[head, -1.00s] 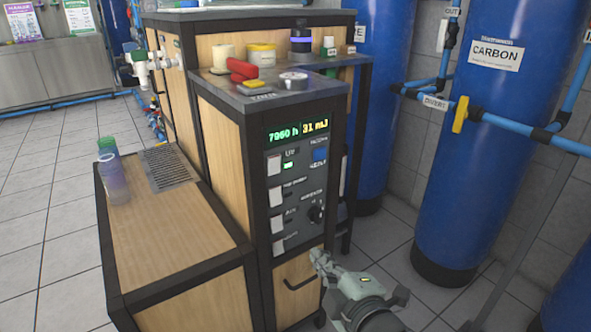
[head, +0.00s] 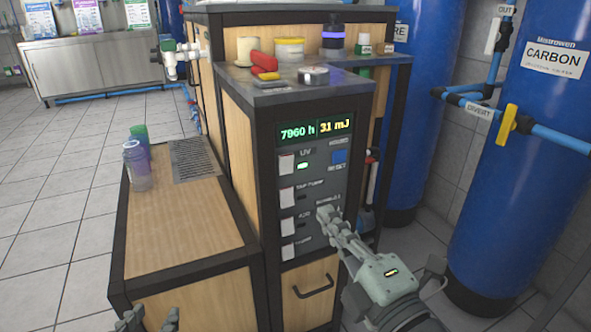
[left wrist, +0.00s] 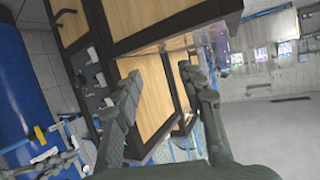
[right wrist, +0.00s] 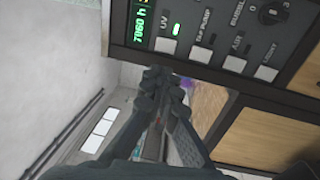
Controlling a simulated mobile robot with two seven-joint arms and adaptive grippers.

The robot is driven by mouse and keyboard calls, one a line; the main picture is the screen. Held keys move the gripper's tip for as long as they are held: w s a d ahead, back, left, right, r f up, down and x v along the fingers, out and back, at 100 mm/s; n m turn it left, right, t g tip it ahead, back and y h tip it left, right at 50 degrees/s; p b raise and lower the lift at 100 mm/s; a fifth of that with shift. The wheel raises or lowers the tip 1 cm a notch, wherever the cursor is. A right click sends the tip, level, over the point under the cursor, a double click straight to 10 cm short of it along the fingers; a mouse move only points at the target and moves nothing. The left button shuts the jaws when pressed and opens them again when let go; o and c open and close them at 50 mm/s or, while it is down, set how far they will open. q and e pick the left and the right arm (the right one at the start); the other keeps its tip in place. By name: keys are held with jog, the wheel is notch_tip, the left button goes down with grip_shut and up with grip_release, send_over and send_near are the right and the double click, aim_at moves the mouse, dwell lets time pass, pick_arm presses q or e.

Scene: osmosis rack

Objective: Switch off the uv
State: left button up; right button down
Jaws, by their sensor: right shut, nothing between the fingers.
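The control panel on the front of the cabinet carries a column of white rocker switches. The UV switch (head: 287,163) is the top one, with a lit green lamp (head: 303,166) beside it. The right wrist view also shows the UV switch (right wrist: 166,45) and its green lamp (right wrist: 176,29). My right gripper (head: 328,214) is shut and empty, in front of the panel's right side, lower than the UV switch. In the right wrist view its fingertips (right wrist: 165,78) appear just below the UV switch, apart from it. My left gripper (head: 148,319) is open and empty at the bottom edge; its spread fingers (left wrist: 160,80) show in the left wrist view.
Other switches (head: 287,195) for tap pump, air and light sit below UV. A blue reset button (head: 338,156) is at upper right. A low wooden bench (head: 180,225) with bottles stands left. Blue tanks (head: 525,150) and pipes stand right.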

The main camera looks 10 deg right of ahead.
send_near(287, 161)
jog(key=x, duration=0.5)
jog(key=shift+w+r, duration=0.1)
jog(key=shift+w, duration=0.25)
pick_arm(q)
jog(key=shift+s+a+f+g, duration=0.2)
jog(key=shift+a+f, duration=0.1)
jog(key=shift+f, duration=0.15)
jog(key=shift+s+a+f+g, duration=0.2)
jog(key=shift+a+f, duration=0.1)
jog(key=shift+f, duration=0.15)
pick_arm(e)
jog(key=shift+w+a, duration=0.2)
jog(key=shift+w, duration=0.35)
pick_arm(q)
jog(key=shift+r, duration=0.1)
